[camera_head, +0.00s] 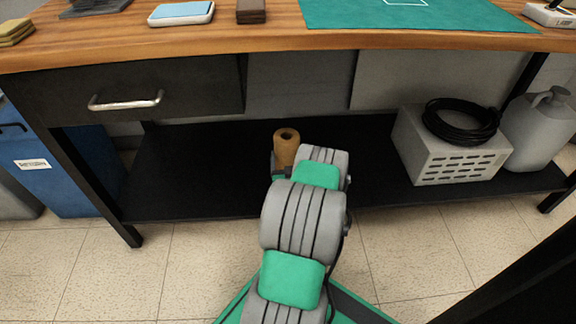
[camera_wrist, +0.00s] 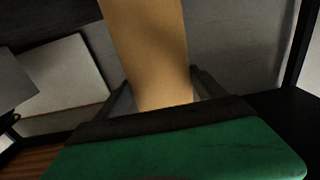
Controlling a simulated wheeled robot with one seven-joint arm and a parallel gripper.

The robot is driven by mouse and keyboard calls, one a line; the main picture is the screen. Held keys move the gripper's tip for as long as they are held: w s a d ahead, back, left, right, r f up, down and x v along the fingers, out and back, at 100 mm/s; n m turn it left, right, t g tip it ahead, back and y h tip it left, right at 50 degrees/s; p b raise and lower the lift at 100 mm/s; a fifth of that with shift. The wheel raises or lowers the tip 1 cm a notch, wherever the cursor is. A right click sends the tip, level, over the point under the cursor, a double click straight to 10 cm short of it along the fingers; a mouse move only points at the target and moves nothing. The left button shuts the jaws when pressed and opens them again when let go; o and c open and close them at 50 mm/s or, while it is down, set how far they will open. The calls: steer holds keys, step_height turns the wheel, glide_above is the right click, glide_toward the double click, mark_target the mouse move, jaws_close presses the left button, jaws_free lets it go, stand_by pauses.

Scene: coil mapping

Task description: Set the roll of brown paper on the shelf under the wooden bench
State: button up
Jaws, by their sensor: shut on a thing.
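The roll of brown paper (camera_head: 287,146) stands upright over the black shelf (camera_head: 195,165) under the wooden bench (camera_head: 250,40). Its open core shows at the top in the head view. In the wrist view the roll (camera_wrist: 150,50) runs between the two fingers of my gripper (camera_wrist: 163,92), which is shut on it. In the head view my arm hides most of the gripper and the roll's lower end. I cannot tell whether the roll touches the shelf.
A pale vented box (camera_head: 450,165) with a coiled black cable (camera_head: 462,122) on it stands at the shelf's right, beside a grey jug (camera_head: 540,130). A drawer (camera_head: 150,88) hangs above the left side. The shelf left of the roll is clear. A blue bin (camera_head: 65,160) stands far left.

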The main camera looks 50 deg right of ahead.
steer(key=shift+w+d+f+b, duration=0.1)
steer(key=shift+f+b, duration=0.6)
steer(key=shift+f, duration=0.95)
steer(key=o, duration=2)
steer(key=shift+f, duration=0.1)
